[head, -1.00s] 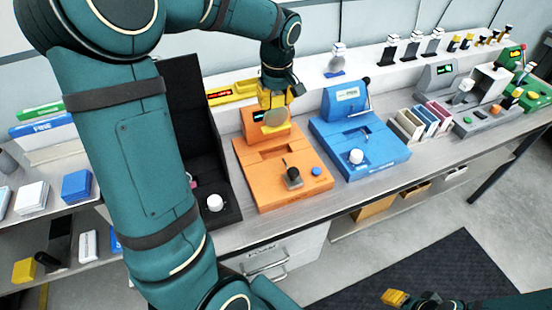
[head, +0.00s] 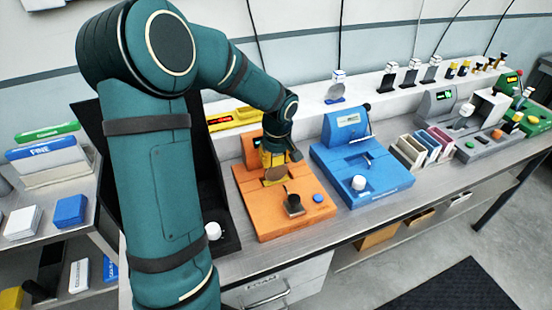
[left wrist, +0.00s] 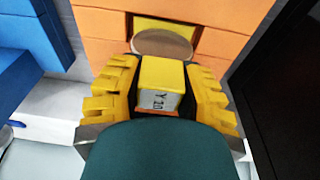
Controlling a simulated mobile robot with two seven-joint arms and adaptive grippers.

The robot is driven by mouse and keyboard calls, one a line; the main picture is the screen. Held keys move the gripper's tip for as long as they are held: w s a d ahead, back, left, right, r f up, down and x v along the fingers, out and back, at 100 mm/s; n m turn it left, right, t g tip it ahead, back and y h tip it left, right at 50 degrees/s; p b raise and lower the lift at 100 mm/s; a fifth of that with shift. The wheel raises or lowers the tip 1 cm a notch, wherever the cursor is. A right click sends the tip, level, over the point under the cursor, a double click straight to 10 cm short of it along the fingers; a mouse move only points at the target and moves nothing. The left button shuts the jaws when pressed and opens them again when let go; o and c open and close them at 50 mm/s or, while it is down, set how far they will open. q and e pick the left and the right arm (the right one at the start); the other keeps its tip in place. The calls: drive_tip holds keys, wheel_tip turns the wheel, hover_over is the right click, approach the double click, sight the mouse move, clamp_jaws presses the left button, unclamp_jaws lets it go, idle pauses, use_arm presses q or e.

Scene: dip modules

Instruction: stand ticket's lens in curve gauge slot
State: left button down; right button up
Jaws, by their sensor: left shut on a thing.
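A round brownish lens (head: 277,174) hangs under a yellow block handle. My left gripper (head: 273,158) is shut on that handle, just above the recess of the orange gauge (head: 260,214). In the left wrist view the yellow handle (left wrist: 161,78) with a pale label reading "Y 10" sits between the yellow fingers. The lens (left wrist: 162,45) shows beyond it, edge overlapping a yellow-lined opening in the orange body. I cannot tell whether the lens touches the gauge. I cannot tell which device is the curve gauge. No ticket is clearly readable. My right gripper is out of view.
A blue device (head: 360,170) stands right of the orange one. A black open case (head: 226,170) is close on the left. Another lens on a holder (head: 337,90) stands on the back ledge. Coloured bins (head: 420,150) and a grey device (head: 478,140) are farther right.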

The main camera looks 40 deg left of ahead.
use_arm(q)
drive_tip(key=shift+f, duration=0.15)
drive_tip(key=c, duration=0.7)
unclamp_jaws()
drive_tip(key=shift+r, duration=0.25)
drive_tip(key=r, duration=0.4)
drive_tip(key=d+r+p, duration=0.1)
drive_tip(key=r, duration=0.3)
drive_tip(key=s+r+p, duration=0.1)
drive_tip(key=r, duration=0.2)
drive_tip(key=shift+s+d+r, duration=0.1)
drive_tip(key=shift+d+r, duration=0.15)
drive_tip(key=shift+r, duration=0.15)
drive_tip(key=shift+f, duration=0.1)
